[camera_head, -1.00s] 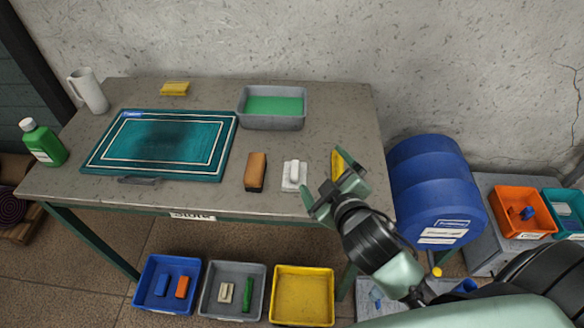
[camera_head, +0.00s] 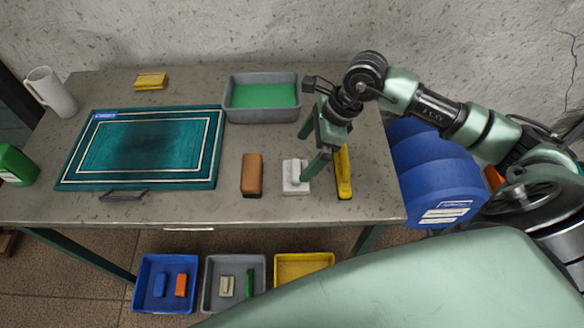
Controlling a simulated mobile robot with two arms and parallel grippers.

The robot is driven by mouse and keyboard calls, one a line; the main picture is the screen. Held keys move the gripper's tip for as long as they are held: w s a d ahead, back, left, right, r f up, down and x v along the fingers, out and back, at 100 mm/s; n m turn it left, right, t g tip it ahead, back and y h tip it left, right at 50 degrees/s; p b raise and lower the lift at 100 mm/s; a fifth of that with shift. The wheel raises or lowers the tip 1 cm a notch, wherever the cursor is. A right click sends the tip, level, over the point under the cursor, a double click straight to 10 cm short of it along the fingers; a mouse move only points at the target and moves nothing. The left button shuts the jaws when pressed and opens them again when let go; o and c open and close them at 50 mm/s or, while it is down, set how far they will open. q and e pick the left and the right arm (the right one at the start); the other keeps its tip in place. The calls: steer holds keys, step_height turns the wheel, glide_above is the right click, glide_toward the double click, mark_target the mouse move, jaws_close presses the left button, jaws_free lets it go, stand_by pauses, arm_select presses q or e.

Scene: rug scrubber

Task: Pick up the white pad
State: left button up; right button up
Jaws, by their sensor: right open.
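The white pad (camera_head: 291,184) lies on the grey table, right of the brown brush block (camera_head: 252,175). It has a raised grip on top. My right gripper (camera_head: 304,157) is open and points down from above. One of its fingertips is close over the pad's right part and hides a bit of it. The other finger is farther back, toward the grey tray. I cannot tell whether the near fingertip touches the pad. Nothing is between the fingers. My left gripper is not in view.
A yellow tool (camera_head: 343,178) lies just right of the pad. A grey tray with green liquid (camera_head: 262,110) stands behind. A teal rug (camera_head: 75,176) covers the table's left. Bins (camera_head: 165,307) sit below the table.

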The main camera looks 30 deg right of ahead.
mark_target(296, 169)
steer(key=shift+d+f, duration=0.2)
steer(key=shift+f, duration=0.15)
steer(key=p+x, duration=0.3)
steer(key=x, duration=0.3)
steer(key=shift+s+a+f, duration=0.15)
steer(key=shift+a, duration=0.05)
steer(key=shift+a+f, duration=0.1)
steer(key=shift+f, duration=0.2)
steer(key=c, duration=1.1)
steer(key=shift+r, duration=0.1)
steer(key=shift+r, duration=0.55)
step_height(296, 169, up, 19)
steer(key=b, duration=0.4)
steer(key=shift+f, duration=0.1)
